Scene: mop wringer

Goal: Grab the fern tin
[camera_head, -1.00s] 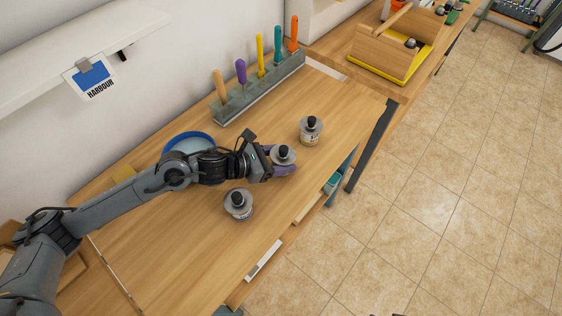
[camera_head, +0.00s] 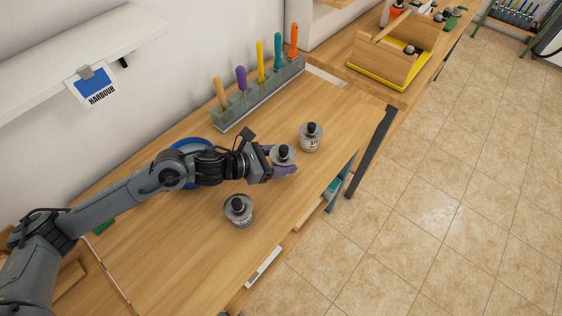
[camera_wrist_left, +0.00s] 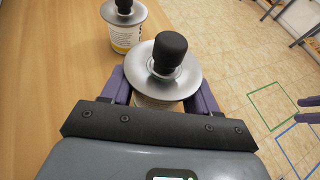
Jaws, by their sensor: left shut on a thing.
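My left gripper (camera_head: 283,163) is shut on a tin (camera_head: 284,154) with a wide grey lid and a black knob. In the left wrist view, the held tin (camera_wrist_left: 164,72) sits upright between the purple fingers. Its label is hidden, so I cannot read which tin it is. A similar tin (camera_head: 311,137) with a pale label stands on the bench just beyond. Another tin (camera_head: 239,210) stands nearer the front; its label is too small to read. My right gripper (camera_wrist_left: 308,110) shows only as two spread purple fingertips at the right edge of the left wrist view.
The wooden bench (camera_head: 180,245) is clear around the front tin. A rack (camera_head: 258,95) of colourful-handled tools stands along the back. A blue-rimmed bowl (camera_head: 190,145) is partly behind my left arm. A wooden tote (camera_head: 395,50) is on the far bench.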

